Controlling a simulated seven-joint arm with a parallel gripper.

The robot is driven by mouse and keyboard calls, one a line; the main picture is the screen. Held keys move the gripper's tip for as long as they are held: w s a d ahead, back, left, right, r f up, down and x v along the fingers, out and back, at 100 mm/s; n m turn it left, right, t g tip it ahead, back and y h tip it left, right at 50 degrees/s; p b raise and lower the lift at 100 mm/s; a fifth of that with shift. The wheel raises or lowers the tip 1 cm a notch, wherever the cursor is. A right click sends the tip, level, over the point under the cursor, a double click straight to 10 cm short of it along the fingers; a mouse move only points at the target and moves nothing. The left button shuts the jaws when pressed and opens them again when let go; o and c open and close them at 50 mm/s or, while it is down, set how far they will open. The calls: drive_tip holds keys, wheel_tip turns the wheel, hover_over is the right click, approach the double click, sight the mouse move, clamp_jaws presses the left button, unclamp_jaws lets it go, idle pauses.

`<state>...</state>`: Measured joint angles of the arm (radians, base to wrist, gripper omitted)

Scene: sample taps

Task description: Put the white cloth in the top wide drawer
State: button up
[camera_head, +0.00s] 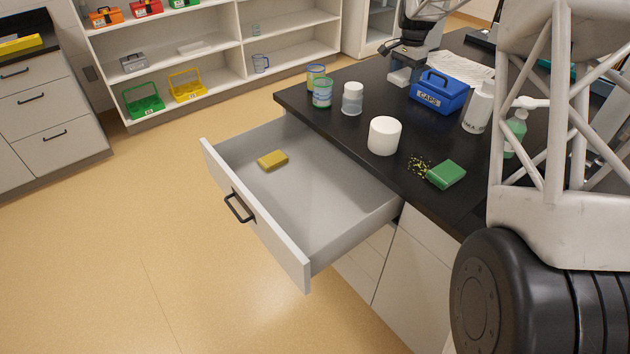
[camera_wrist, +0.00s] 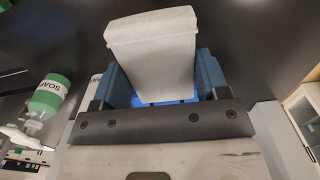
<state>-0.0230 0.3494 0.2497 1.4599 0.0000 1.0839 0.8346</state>
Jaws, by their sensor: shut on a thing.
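A wide drawer (camera_head: 330,205) with a black handle stands pulled out from the black-topped counter. Inside it a yellow sponge-like block (camera_head: 272,160) lies near the far left corner; the rest of its floor is bare. In the wrist view my gripper (camera_wrist: 163,78) has its blue fingers shut on a pale, folded, block-shaped thing, which looks like the white cloth (camera_wrist: 152,45). It sticks out beyond the fingertips. The head view shows my arm at the right, but neither the gripper nor the held cloth.
On the counter (camera_head: 335,125) stand a white roll (camera_head: 384,136), a clear white-lidded jar (camera_head: 352,98), two other jars, a blue caps box (camera_head: 440,92), a white bottle (camera_head: 478,107) and a soap bottle (camera_head: 515,133). A green block (camera_head: 446,174) lies beside yellow crumbs (camera_head: 418,167). Floor left of the drawer is clear.

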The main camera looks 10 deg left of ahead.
drive_tip(key=shift+r, duration=0.8)
drive_tip(key=s+a, duration=1.4)
hover_over(321, 210)
wheel_tip(321, 210, down, 21)
drive_tip(key=shift+f, duration=0.6)
drive_tip(key=shift+f, duration=3.1)
drive_tip(key=shift+f, duration=1.9)
